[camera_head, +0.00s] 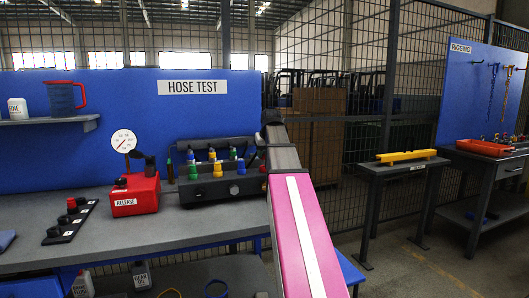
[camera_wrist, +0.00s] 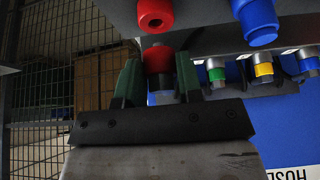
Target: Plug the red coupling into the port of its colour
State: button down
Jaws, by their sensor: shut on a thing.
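My gripper (camera_wrist: 158,66) is shut on the red coupling (camera_wrist: 158,58), which sits between the two green fingers in the wrist view. Its red end faces the red port (camera_wrist: 155,14), with a small gap between them in the picture. A blue port (camera_wrist: 256,22) is to the right of the red one.
Green (camera_wrist: 216,72), yellow (camera_wrist: 263,68) and blue (camera_wrist: 307,62) fittings stand in a row near the ports. A red release box (camera_head: 135,194) and a black rack (camera_head: 70,222) are left of the block. A wire fence (camera_head: 350,130) is behind my arm.

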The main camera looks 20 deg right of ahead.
aim_at(264, 159)
jog(key=shift+f, duration=0.3)
dwell(0.4)
jog(key=shift+f, duration=0.65)
jog(key=shift+f, duration=0.15)
jog(key=shift+f, duration=0.45)
jog(key=shift+s+f, duration=0.1)
jog(key=shift+f, duration=0.2)
dwell(0.7)
jog(key=c, duration=0.7)
grip_release()
jog(key=shift+a, duration=0.1)
